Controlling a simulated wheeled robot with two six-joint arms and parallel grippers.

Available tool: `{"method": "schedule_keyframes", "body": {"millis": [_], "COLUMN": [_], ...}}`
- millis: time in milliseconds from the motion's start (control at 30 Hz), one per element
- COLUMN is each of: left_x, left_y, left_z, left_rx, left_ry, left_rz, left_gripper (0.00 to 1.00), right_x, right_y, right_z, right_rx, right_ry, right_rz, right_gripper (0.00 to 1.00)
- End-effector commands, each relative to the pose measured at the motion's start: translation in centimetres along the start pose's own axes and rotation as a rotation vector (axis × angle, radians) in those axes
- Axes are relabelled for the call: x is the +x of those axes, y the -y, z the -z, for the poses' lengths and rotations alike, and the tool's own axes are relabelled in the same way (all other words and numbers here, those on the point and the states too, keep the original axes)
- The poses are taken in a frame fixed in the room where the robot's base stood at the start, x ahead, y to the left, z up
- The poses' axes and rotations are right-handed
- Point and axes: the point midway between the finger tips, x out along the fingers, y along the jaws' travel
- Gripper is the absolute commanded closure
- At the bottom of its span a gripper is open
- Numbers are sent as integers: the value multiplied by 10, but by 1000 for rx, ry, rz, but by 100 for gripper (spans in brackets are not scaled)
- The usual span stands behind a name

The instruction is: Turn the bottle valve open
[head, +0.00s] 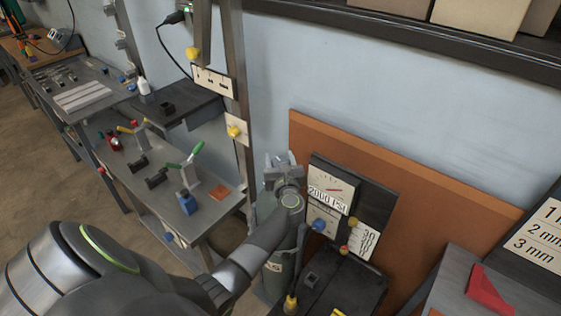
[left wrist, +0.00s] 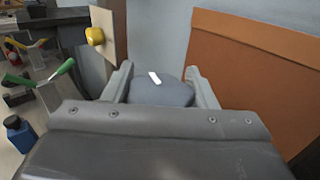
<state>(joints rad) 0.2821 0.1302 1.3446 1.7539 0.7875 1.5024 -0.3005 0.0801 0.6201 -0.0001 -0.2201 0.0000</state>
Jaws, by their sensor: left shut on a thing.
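The gas bottle (head: 277,272) is a dark green cylinder standing upright left of the gauge panel in the head view. My left arm reaches over it, and my left gripper (head: 283,168) is at its top, hiding most of the valve there. In the left wrist view the valve knob (left wrist: 168,95) is a rounded grey-blue piece with a white mark. It sits between the two fingers of my left gripper (left wrist: 161,88), which is shut on it. My right gripper is not in view.
A panel with a gauge plate (head: 330,186) reading 2000 PSI stands right of the bottle. An orange-brown board (head: 440,205) is behind it. A metal post (head: 238,100) with yellow knobs rises to the left. A tool bench (head: 200,215) stands further left.

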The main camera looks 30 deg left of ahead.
Motion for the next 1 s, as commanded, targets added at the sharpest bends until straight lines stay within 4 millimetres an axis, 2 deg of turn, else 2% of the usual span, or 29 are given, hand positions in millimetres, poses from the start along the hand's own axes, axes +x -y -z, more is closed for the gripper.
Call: {"method": "schedule_keyframes", "body": {"millis": [500, 533, 667, 1000], "left_x": [0, 0, 0, 0], "left_y": [0, 0, 0, 0], "left_z": [-2, -2, -1, -4], "left_rx": [1, 1, 0, -1], "left_ry": [2, 2, 1, 1], "left_rz": [-18, -18, -18, -18], "left_gripper": [71, 45, 28, 26], "right_x": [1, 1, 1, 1], "right_y": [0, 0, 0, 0], "right_z": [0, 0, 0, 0], "right_rx": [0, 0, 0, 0], "right_ry": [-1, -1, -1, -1], "right_rz": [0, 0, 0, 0], "right_gripper": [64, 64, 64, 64]}}
